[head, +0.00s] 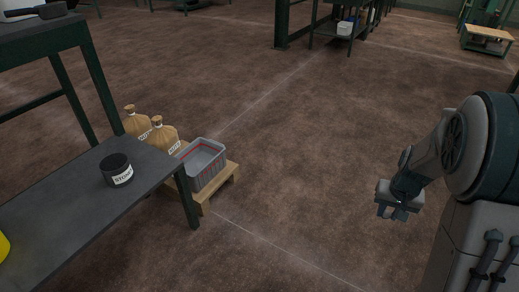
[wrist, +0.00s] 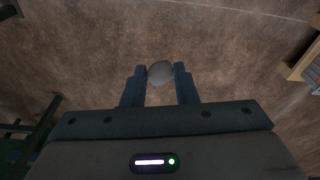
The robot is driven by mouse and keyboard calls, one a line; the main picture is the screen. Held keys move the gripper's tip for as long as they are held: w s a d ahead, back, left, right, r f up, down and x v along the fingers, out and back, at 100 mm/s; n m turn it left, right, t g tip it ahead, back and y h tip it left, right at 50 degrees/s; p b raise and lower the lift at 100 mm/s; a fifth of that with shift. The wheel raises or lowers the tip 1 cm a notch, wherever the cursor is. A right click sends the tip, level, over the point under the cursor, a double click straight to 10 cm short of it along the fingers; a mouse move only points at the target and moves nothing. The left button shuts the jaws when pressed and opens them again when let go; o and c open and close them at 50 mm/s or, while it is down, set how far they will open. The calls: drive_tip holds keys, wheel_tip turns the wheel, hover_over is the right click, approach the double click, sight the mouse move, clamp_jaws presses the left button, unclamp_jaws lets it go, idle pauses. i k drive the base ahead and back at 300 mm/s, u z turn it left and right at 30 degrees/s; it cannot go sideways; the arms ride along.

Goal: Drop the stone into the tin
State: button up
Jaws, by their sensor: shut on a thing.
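The stone (wrist: 160,73) is pale grey and rounded, held between the fingertips in the wrist view. My gripper (wrist: 160,71) is shut on it, with only brown floor behind. In the head view my gripper (head: 398,213) hangs at the right over open floor, well away from the table; the stone cannot be made out there. The tin (head: 117,169) is a dark round can with a white label that seems to read "STONE". It stands upright on the dark grey table (head: 80,216) at the left. Its inside cannot be made out.
A taller dark bench (head: 45,41) stands at the far left. The floor between my gripper and the table is clear.

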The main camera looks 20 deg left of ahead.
sight(129, 177)
drive_tip(key=u, duration=2.4)
drive_tip(key=i, duration=1.1)
drive_tip(key=z, duration=0.5)
drive_tip(key=i, duration=0.6)
drive_tip(key=z, duration=0.35)
